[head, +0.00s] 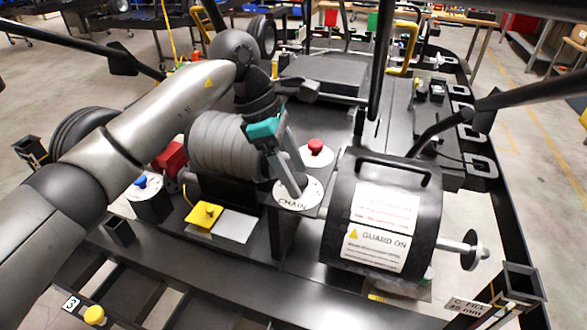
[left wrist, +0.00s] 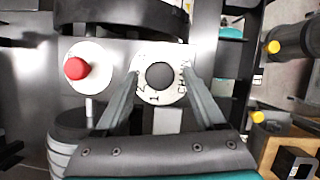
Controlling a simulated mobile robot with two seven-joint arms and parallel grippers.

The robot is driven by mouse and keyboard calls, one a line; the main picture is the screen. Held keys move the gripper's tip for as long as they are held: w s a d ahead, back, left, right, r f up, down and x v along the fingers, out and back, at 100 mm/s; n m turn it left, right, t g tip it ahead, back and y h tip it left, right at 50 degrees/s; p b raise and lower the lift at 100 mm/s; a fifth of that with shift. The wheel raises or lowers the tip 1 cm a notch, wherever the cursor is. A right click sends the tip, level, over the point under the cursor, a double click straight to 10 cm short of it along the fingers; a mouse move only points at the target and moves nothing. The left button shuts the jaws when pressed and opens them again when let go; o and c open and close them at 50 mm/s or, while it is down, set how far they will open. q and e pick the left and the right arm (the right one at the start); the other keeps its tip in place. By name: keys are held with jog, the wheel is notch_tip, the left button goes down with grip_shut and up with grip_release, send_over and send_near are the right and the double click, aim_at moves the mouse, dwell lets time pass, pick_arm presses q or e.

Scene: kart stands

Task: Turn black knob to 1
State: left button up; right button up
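The black knob (left wrist: 160,76) is round and sits in the middle of a white round dial (left wrist: 148,94) in the left wrist view. The dial has black lettering reading CHAIN and a number 1 near the knob's lower edge. The same dial (head: 284,203) shows in the head view, where the finger of my left gripper (head: 297,190) hides the knob. My left gripper is open and empty, its fingertips on either side of the knob over the dial. A gap shows between the knob and each finger; I cannot tell their height above the dial. My right gripper is not in view.
A red button (head: 316,146) on a white disc stands close behind the dial. A black drum guard (head: 335,215) with a handle is to the right. A ribbed grey cylinder (head: 215,146) is to the left. A yellow button (head: 209,210) and a blue button (head: 141,181) stand further left.

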pick_arm(q)
grip_shut()
dwell(0.3)
dwell(0.3)
jog(key=n, duration=0.2)
jog(key=n+t+b, duration=0.1)
jog(key=shift+s+n+t+b, duration=0.15)
jog(key=shift+n+t+b, duration=0.15)
jog(key=shift+n, duration=0.1)
jog(key=n+t+b, duration=0.1)
jog(key=n+b, duration=0.1)
jog(key=n, duration=0.1)
jog(key=shift+s+f+n+y, duration=0.1)
jog(key=shift+n+y, duration=0.2)
jog(key=shift+n, duration=0.1)
jog(key=n+b, duration=0.1)
jog(key=n, duration=0.1)
jog(key=n+t+y+b, duration=0.1)
jog(key=n, duration=0.1)
jog(key=shift+s+d+t+b, duration=0.15)
jog(key=shift+t+b, duration=0.15)
jog(key=shift+d+n+t+y+b, duration=0.15)
jog(key=shift+n+y+b, duration=0.35)
jog(key=shift+n, duration=0.55)
jog(key=shift+a+n+t+y+b, duration=0.15)
jog(key=shift+n+y+b, duration=0.15)
jog(key=shift+n+b, duration=0.55)
jog(key=shift+d+n, duration=0.1)
jog(key=shift+n, duration=0.2)
